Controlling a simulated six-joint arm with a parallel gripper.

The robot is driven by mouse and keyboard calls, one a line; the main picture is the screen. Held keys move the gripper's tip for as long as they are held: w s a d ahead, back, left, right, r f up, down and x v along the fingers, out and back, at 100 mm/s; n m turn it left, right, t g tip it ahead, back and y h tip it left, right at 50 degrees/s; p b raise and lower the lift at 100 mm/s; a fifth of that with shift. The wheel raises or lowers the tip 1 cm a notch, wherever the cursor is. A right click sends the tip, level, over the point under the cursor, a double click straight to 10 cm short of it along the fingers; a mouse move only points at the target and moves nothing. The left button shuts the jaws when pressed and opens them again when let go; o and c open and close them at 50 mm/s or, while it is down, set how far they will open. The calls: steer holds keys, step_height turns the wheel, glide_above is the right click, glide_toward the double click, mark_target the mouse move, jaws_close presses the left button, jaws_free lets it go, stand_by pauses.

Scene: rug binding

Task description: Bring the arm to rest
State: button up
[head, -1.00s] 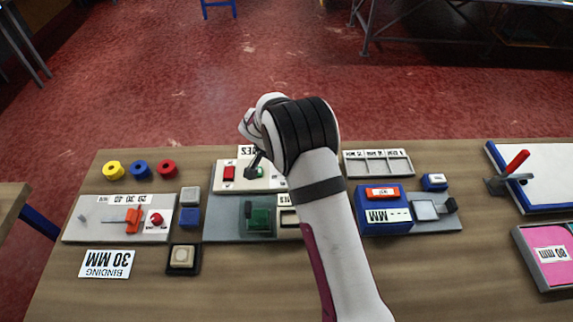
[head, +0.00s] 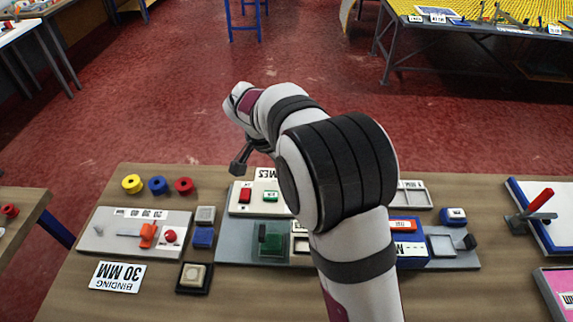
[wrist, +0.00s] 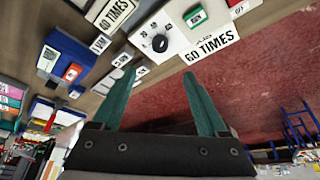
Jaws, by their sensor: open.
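My gripper (head: 240,165) is raised above the back part of the wooden table (head: 60,300) in the head view, near the left side of the white panel with red and green buttons (head: 240,203). In the wrist view my gripper (wrist: 160,95) shows two teal fingers spread apart with nothing between them. The white panel also shows in the wrist view (wrist: 180,30), with a dark knob and a "60 TIMES" label, apart from the fingers. My arm hides part of the table's middle in the head view.
Yellow, blue and red rolls (head: 157,185) stand at the table's back left. A grey board (head: 105,240) with an orange piece lies in front of them. A blue device (head: 408,236) sits right of my arm. A board with a red-handled lever (head: 540,199) is at far right.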

steer(key=shift+s+a+r, duration=0.1)
steer(key=shift+s+r, duration=0.05)
steer(key=shift+r, duration=0.2)
steer(key=s+d+r+n+g+y, duration=0.1)
steer(key=s+d+r, duration=0.25)
steer(key=s, duration=0.35)
steer(key=s+d+r+g+y, duration=0.1)
steer(key=s+d+r, duration=0.1)
steer(key=s+d, duration=0.35)
steer(key=s+f+n+g+y, duration=0.1)
steer(key=s+n+y, duration=0.1)
steer(key=s, duration=1.9)
steer(key=shift+f+n+y, duration=0.3)
steer(key=shift+f+y, duration=0.1)
steer(key=shift+y, duration=0.2)
